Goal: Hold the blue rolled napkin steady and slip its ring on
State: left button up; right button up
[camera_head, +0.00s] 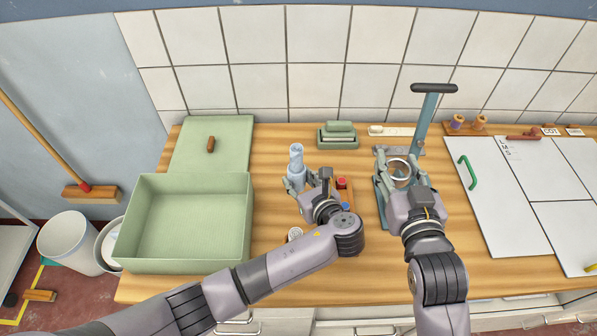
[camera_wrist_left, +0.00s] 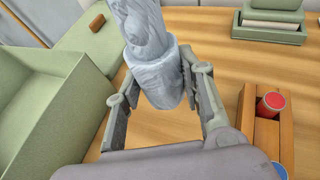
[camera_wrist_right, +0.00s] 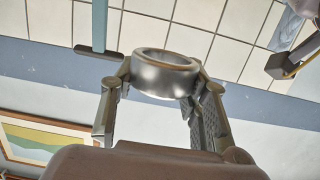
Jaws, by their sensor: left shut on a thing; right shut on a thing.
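The blue rolled napkin (camera_head: 296,158) stands upright above the wooden worktop, left of centre in the head view. My left gripper (camera_head: 296,185) is shut on its lower part; in the left wrist view the napkin (camera_wrist_left: 150,50) sits between both fingers. The ring (camera_head: 398,170) is a pale metal band to the right of the napkin and apart from it. My right gripper (camera_head: 405,178) is shut on the ring, which shows in the right wrist view (camera_wrist_right: 163,72) between the fingertips. Whether the napkin's base touches the worktop is hidden by my left gripper.
An open green box (camera_head: 185,262) stands at the left, its lid (camera_head: 235,150) behind it. A wooden tray with red and blue items (camera_wrist_left: 262,130) is close right of my left gripper. A teal press with a lever (camera_head: 428,115) stands behind my right gripper. White boards (camera_head: 500,210) lie at right.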

aim_at(300, 191)
pick_arm(q)
jog(key=shift+f, duration=1.8)
jog(key=shift+f, duration=0.1)
jog(key=shift+f, duration=1.2)
jog(key=shift+f, duration=0.15)
jog(key=o, duration=1)
jog(key=shift+c, duration=0.2)
jog(key=shift+r+p, duration=0.3)
jog(key=shift+p, duration=0.25)
